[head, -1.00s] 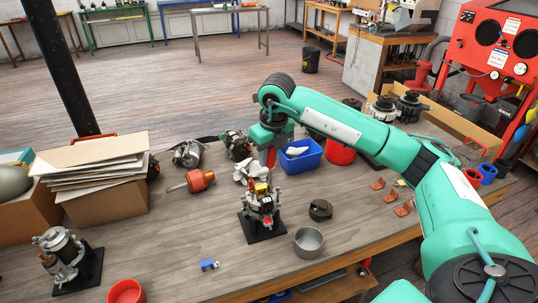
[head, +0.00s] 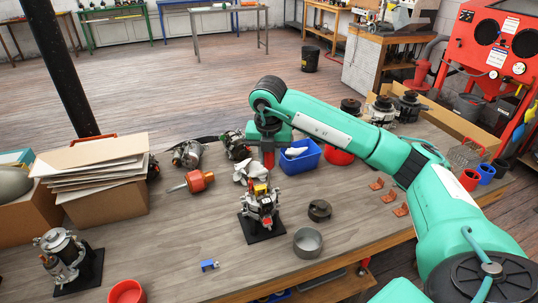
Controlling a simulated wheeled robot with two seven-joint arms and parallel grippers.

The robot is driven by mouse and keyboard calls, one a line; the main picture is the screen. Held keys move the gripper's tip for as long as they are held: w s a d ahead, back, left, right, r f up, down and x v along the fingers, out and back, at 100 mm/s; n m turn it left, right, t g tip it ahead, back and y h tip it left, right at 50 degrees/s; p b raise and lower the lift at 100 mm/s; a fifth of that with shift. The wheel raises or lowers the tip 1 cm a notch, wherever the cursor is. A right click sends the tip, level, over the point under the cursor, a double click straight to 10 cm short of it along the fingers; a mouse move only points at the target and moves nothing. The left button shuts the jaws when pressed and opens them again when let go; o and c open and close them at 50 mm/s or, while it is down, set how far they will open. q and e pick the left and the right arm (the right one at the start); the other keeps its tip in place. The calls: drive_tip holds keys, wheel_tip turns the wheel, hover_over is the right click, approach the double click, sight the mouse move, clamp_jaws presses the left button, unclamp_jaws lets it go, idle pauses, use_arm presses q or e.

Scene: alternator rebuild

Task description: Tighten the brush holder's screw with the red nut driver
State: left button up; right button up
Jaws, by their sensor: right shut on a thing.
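The alternator (head: 262,206) stands upright on a black base plate (head: 264,232) in the middle of the bench. Small yellow and red parts show at its top, where the brush holder (head: 261,188) seems to be; its screw is too small to make out. My right gripper (head: 268,150) points down above and just behind the alternator. It is shut on the red nut driver (head: 268,160), whose red part shows upright under the wrist. The driver's tip is not clear, so I cannot tell whether it touches the screw. My left gripper is out of view.
A blue bin (head: 303,162) stands right of the driver. An orange-red part (head: 198,181) lies left. A grey cup (head: 307,243) and a dark round part (head: 319,210) stand right.

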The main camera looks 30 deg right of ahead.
drive_tip(key=m+p, duration=0.1)
drive_tip(key=m, duration=0.3)
drive_tip(key=shift+s+r+m+g, duration=0.1)
drive_tip(key=shift+m+g, duration=0.2)
drive_tip(key=m, duration=0.3)
drive_tip(key=shift+d+p, duration=0.1)
drive_tip(key=shift+p, duration=0.25)
drive_tip(key=shift+m+g+h, duration=0.3)
drive_tip(key=shift+m, duration=0.5)
drive_tip(key=m+p, duration=0.3)
drive_tip(key=m, duration=0.1)
drive_tip(key=shift+s+r+m+g, duration=0.1)
drive_tip(key=shift+s+m+g, duration=0.05)
drive_tip(key=shift+m+g, duration=0.2)
drive_tip(key=shift+m+p, duration=0.5)
drive_tip(key=shift+m, duration=0.35)
drive_tip(key=shift+f+m, duration=0.25)
drive_tip(key=shift+m, duration=0.05)
